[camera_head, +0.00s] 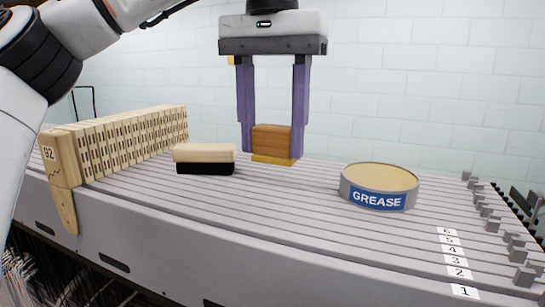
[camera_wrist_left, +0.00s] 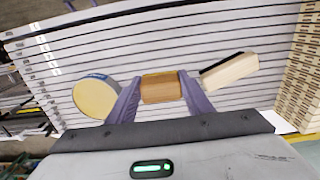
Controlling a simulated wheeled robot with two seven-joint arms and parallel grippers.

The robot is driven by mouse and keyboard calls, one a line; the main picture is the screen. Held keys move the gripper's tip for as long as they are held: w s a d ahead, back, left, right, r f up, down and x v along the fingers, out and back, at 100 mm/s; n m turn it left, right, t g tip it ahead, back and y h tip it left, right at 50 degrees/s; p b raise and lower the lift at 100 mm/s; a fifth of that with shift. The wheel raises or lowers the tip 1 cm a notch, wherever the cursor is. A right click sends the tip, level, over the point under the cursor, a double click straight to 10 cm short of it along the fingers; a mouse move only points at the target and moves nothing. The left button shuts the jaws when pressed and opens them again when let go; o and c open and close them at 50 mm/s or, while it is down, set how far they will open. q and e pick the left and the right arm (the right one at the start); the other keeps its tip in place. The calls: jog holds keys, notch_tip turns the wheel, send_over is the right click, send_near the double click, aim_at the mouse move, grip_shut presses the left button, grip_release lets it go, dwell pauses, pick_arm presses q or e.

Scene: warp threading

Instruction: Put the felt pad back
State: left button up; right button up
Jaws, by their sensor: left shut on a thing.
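The felt pad (camera_head: 271,139) is a brown wooden block with a yellow layer underneath. My left gripper (camera_head: 272,143) is shut on it, with a purple finger against each end. The pad is upright and low over the far side of the grey grooved table (camera_head: 290,220). I cannot tell whether its yellow underside touches the surface. In the left wrist view the pad (camera_wrist_left: 161,89) sits between the fingertips of the left gripper (camera_wrist_left: 160,92). My right gripper is not in view.
A round grease tin (camera_head: 380,186) stands to the right of the pad. A pale wooden block with a black underside (camera_head: 204,154) lies to the left. A row of slotted wooden pieces (camera_head: 125,142) stands farther left. Numbered labels (camera_head: 456,261) and small metal stops (camera_head: 494,225) line the right end.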

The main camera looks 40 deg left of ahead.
aim_at(272, 156)
pick_arm(q)
jog(key=shift+f, duration=1.9)
jog(key=o, duration=0.9)
jog(key=shift+f, duration=0.1)
jog(key=shift+o, duration=0.2)
jog(key=shift+r, duration=3.9)
jog(key=shift+f, duration=0.1)
